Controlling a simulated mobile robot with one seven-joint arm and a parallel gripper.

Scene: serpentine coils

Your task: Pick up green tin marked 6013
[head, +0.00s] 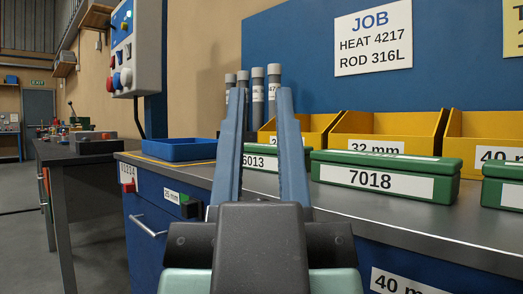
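The green tin marked 6013 (262,149) stands on the grey bench top. It shows between and behind the blue fingers of my gripper, and its label reads 6013. The fingers hide parts of its left and right ends. My gripper (261,95) points forward and is open, its two fingers apart with nothing held. The fingers overlap the tin in the picture; I cannot tell how far beyond them it is.
A green tin marked 7018 (385,163) stands to the right, another green tin (502,171) at the right edge. Yellow bins (383,124) and grey rod tubes (274,76) stand behind. A blue tray (180,150) lies left on the bench (400,222). Bare bench top lies in front.

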